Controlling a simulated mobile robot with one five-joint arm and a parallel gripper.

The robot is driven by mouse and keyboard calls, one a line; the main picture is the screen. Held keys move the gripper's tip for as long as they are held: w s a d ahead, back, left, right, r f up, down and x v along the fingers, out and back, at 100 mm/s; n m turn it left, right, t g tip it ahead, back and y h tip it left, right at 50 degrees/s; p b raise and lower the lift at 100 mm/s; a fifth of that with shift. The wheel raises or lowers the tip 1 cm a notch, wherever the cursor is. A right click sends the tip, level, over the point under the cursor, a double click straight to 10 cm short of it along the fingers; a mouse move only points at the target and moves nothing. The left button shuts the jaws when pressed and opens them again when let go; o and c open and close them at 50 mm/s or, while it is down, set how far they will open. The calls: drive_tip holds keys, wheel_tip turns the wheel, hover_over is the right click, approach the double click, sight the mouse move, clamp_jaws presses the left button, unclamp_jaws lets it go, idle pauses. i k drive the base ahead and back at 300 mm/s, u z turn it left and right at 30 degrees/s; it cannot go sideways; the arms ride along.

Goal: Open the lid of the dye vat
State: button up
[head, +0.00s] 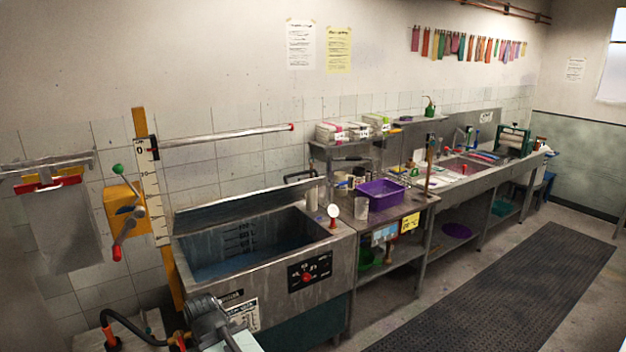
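The dye vat (325,262) is a deep grey steel tank at the left centre, against the tiled wall. Its top is uncovered, and blue liquid with a dark scale on the inner wall shows inside. A long grey panel (250,203), which looks like the lid, stands raised and tilted along the vat's back edge. A dark grey mechanical part at the bottom, in front of the vat's left corner, seems to be my gripper (217,322). Its fingers are not clear, and I cannot tell whether it holds anything. It does not visibly touch the lid.
A steel bench (410,205) with a purple basin (380,193) stands right of the vat. A post with a scale (150,190) and a crank with coloured knobs (125,215) stand at the left. A dark mat (500,290) covers open floor at the right.

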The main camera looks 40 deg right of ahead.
sight(185, 220)
drive_tip(key=z, duration=0.95)
drive_tip(key=i, duration=2)
drive_tip(key=u, duration=0.75)
